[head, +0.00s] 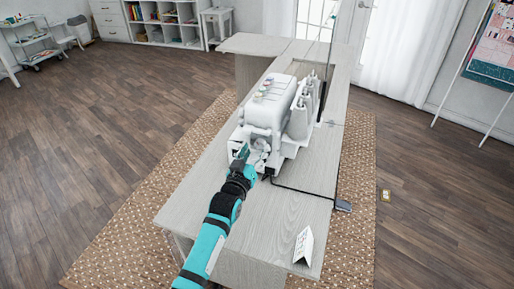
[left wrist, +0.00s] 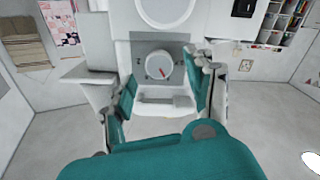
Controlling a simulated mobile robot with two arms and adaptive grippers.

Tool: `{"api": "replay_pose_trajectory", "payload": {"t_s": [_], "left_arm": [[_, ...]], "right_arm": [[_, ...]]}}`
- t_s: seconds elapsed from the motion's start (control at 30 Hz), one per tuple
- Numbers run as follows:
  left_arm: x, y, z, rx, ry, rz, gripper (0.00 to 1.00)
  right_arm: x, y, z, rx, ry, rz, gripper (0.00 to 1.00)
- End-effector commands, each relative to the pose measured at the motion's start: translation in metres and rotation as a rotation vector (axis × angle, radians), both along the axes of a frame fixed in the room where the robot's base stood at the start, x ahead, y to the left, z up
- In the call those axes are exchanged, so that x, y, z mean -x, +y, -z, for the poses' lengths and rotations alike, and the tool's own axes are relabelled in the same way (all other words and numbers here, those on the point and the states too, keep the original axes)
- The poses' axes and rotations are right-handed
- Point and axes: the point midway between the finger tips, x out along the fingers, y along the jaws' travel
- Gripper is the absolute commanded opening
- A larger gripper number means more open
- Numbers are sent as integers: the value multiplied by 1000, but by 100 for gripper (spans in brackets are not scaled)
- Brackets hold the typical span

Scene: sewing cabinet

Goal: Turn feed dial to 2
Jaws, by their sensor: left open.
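A white sewing machine (head: 268,108) with coloured dials on top stands on the cabinet. The feed dial (left wrist: 157,64) is a round white knob on a grey plate in the left wrist view. A red mark on the knob points toward its lower right. In the head view my left gripper (head: 243,160) is at the machine's near end. My right gripper is not in view.
The pale wood cabinet top (head: 200,196) is clear left of the machine. A dark cord runs from the machine to a small grey item (head: 343,206) at the right edge. A woven rug (head: 140,215) lies underneath.

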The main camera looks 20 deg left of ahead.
Motion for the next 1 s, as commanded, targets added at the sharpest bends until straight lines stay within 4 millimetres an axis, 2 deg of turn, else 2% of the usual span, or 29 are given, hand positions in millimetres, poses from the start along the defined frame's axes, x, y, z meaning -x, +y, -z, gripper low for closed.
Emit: {"api": "replay_pose_trajectory", "payload": {"t_s": [0.2, 0.5, 0.9, 1.0], "left_arm": [[-17, -1, 0, 0, 1, 0, 55], [-19, -1, 0, 0, 1, 0, 54], [-18, -1, 0, 0, 1, 0, 2], [-18, -1, 0, -1, 1, 0, 0]], "right_arm": [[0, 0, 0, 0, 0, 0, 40], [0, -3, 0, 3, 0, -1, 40], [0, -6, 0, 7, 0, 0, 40], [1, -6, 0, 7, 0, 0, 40]]}}
